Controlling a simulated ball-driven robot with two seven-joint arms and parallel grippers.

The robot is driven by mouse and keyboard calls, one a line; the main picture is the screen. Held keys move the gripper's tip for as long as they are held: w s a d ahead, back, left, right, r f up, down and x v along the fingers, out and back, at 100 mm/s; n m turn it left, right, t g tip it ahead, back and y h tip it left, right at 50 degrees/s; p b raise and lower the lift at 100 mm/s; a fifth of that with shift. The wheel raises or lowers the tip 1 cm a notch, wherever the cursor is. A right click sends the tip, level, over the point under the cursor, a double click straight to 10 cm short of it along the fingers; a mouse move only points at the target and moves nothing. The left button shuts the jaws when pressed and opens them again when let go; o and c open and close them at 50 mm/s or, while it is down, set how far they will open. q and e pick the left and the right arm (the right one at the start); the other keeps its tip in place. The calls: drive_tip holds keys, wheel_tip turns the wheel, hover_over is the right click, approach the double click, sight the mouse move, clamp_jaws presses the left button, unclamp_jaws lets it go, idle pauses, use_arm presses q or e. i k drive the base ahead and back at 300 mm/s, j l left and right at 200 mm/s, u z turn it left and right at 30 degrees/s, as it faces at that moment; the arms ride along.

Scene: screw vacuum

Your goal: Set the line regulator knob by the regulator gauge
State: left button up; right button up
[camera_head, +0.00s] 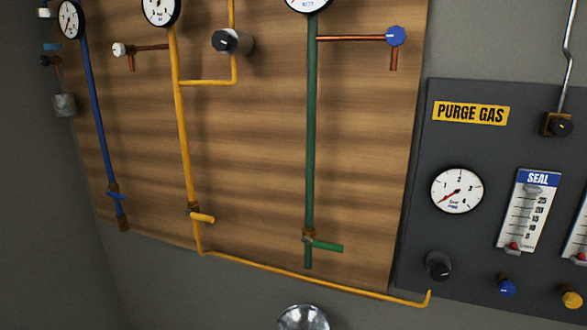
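A dark round knob with a light pointer mark (230,41) sits on the yellow pipe at the upper middle. A white dial gauge (160,9) tops the yellow pipe to its left, cut off by the top edge. On the purge gas panel, a white gauge (457,190) marked in bar has its red needle pointing to the lower left, near the low end. A black knob (438,265) sits below that gauge. I cannot tell for certain which knob is the line regulator. Neither gripper is in view.
The wooden board (260,130) carries blue, yellow and green pipes with levers. The dark panel (470,275) at the right has a SEAL flowmeter (528,205), a blue knob (506,287) and a yellow knob (571,299). A shiny metal dome (303,317) shows at the bottom edge.

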sight(221, 42)
drive_tip(key=z, duration=0.9)
drive_tip(key=j+z, duration=0.7)
drive_tip(key=z, duration=0.2)
drive_tip(key=k+j+z, duration=0.15)
drive_tip(key=z, duration=0.3)
drive_tip(key=k+j+z, duration=0.2)
drive_tip(key=j+z, duration=0.25)
drive_tip(key=l, duration=0.1)
